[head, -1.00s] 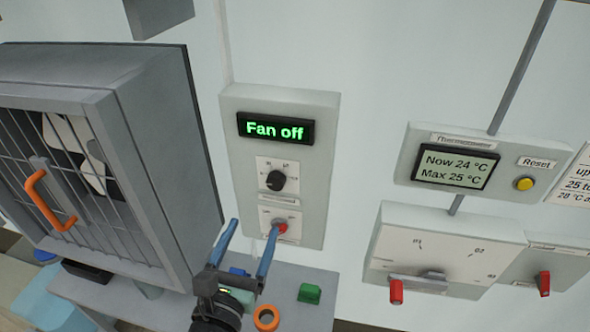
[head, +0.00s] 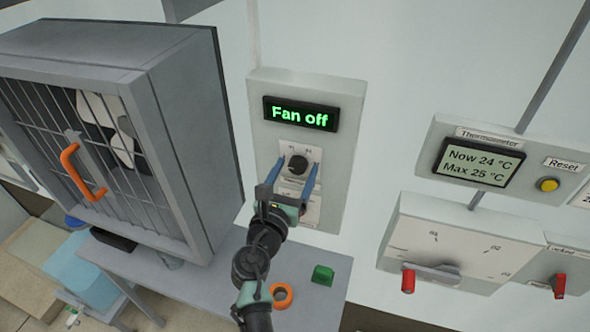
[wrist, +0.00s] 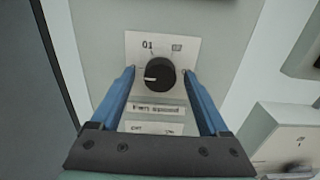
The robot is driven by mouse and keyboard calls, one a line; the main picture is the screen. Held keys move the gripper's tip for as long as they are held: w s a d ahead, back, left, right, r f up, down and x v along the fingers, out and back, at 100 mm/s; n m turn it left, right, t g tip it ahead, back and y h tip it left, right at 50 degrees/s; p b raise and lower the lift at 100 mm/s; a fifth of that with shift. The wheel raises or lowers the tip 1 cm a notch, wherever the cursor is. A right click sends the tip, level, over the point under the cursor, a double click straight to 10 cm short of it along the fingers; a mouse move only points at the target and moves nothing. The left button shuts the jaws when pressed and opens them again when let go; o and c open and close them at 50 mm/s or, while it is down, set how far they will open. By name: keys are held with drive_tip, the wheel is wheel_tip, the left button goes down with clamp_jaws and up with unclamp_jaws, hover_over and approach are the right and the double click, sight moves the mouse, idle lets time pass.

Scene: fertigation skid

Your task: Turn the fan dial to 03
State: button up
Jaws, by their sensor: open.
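The fan dial (head: 298,163) is a round black knob on a white plate of the grey wall panel (head: 345,185), under a display (head: 300,114) reading "Fan off". In the wrist view the dial (wrist: 160,74) has a white mark pointing left. The plate above it shows "01" at upper left and a blurred number at upper right; a label below appears to read "Fan speed". My gripper (wrist: 159,71) is open, with one blue finger on each side of the dial and gaps between. It also shows in the head view (head: 298,162). My gripper hides most of the lower plate.
A grey fan box (head: 170,130) with an orange handle (head: 83,172) stands left of the panel. Below are a shelf (head: 215,290), an orange ring (head: 281,295) and a green block (head: 322,275). A thermometer (head: 477,165) and a red-handled lever (head: 408,280) are to the right.

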drive_tip(key=shift+w, duration=0.1)
drive_tip(key=shift+c, duration=0.3)
clamp_jaws()
